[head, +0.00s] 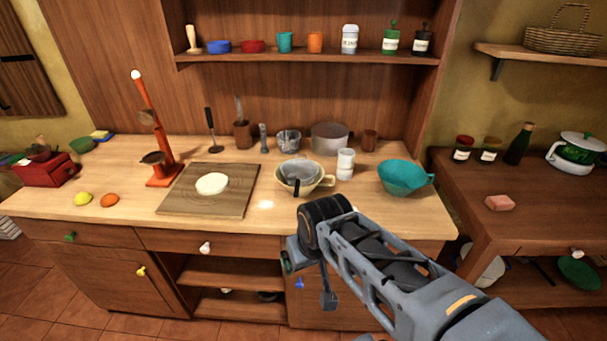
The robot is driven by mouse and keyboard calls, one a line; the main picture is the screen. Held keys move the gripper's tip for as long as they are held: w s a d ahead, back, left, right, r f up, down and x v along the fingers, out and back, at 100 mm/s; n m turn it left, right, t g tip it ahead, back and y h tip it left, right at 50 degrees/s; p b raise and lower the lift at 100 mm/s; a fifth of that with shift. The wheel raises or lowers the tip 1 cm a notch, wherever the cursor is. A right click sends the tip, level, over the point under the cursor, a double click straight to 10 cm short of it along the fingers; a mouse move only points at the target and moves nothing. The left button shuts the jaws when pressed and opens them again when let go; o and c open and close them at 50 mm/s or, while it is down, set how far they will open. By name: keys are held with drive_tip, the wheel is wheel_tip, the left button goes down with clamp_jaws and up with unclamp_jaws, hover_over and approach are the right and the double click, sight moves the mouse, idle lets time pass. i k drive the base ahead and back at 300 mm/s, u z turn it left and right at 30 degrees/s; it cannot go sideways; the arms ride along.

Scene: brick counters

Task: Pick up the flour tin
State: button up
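A white lidded tin with dark lettering (349,39) stands upright on the upper wall shelf, between an orange cup and a green-topped jar. It looks like the flour tin, but its lettering is too small to read. My gripper (328,301) hangs at the end of my arm, low in front of the counter's front edge. It is well below the shelf and apart from the tin. Its fingers are not clear enough to show whether they are open or shut.
On the counter (110,160) are a cutting board (240,200), a cream mixing bowl (322,184), white stacked cups (345,164), a teal colander (404,177) and an orange stand (165,140).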

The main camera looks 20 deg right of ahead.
sight(346, 157)
drive_tip(key=z, duration=0.05)
drive_tip(key=k, duration=0.5)
drive_tip(key=u, duration=1.25)
drive_tip(key=i, duration=1.15)
drive_tip(key=z, duration=2)
drive_tip(key=i, duration=0.5)
drive_tip(key=u, duration=0.05)
